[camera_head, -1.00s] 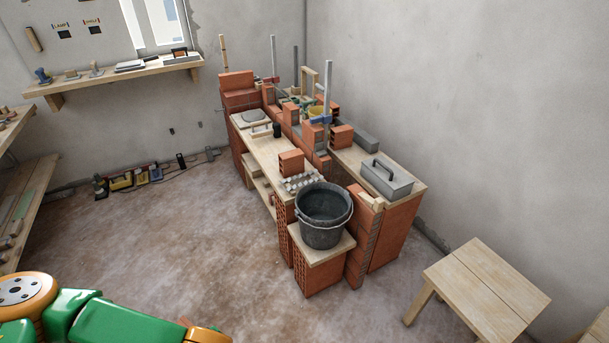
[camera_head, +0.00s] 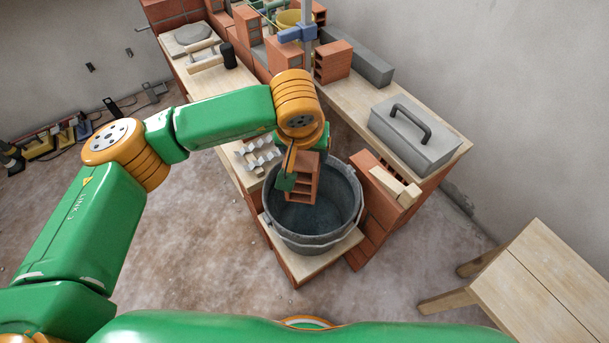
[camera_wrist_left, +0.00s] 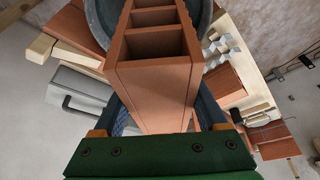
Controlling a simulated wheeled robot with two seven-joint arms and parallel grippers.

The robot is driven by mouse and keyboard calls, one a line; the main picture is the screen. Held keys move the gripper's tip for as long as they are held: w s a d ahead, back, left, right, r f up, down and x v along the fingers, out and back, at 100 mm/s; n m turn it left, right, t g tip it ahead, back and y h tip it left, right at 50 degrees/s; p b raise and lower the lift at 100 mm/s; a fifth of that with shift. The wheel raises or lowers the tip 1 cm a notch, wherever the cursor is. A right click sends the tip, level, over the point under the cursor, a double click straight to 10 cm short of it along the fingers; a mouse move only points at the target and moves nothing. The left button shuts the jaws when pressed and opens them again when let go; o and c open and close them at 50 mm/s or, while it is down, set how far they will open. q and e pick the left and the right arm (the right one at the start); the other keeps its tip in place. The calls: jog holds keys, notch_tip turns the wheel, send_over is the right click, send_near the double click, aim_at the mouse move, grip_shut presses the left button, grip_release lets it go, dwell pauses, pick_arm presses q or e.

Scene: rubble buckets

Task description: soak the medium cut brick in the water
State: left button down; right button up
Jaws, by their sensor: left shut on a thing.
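My left gripper (camera_head: 291,172) is shut on a hollow red-orange cut brick (camera_head: 302,187). The brick's open cells also show in the left wrist view (camera_wrist_left: 152,75), with the gripper at its near end. A dark grey bucket (camera_head: 312,240) stands on a wooden board on a brick stand. The held brick hangs over the bucket's mouth, tilted; I cannot tell whether its lower end is below the rim. The bucket's inside is dark with a bluish sheen, and the water level is not clear. My right gripper is out of view.
A grey box with a handle (camera_head: 413,137) stands on the right bench, near wooden wedges (camera_head: 397,187). Grey notched pieces (camera_head: 260,156) lie left of the bucket. Another brick (camera_wrist_left: 222,82) is beside them in the wrist view. A wooden table (camera_head: 540,285) stands at right.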

pick_arm(q)
jog(key=shift+w+d+f+m+h+b, duration=0.3)
jog(key=shift+d+f+m+b, duration=0.25)
jog(key=shift+f, duration=0.2)
jog(key=shift+d+r+m, duration=0.2)
jog(key=shift+d+m, duration=0.05)
jog(key=shift+w+r, duration=0.1)
jog(key=shift+r, duration=0.05)
jog(key=shift+w, duration=0.1)
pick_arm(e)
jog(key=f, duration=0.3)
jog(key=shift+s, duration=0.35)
pick_arm(q)
jog(key=shift+f+b, duration=0.3)
jog(key=shift+b, duration=0.05)
notch_tip(320, 180, down, 16)
jog(key=b, duration=1.4)
jog(key=shift+r, duration=0.25)
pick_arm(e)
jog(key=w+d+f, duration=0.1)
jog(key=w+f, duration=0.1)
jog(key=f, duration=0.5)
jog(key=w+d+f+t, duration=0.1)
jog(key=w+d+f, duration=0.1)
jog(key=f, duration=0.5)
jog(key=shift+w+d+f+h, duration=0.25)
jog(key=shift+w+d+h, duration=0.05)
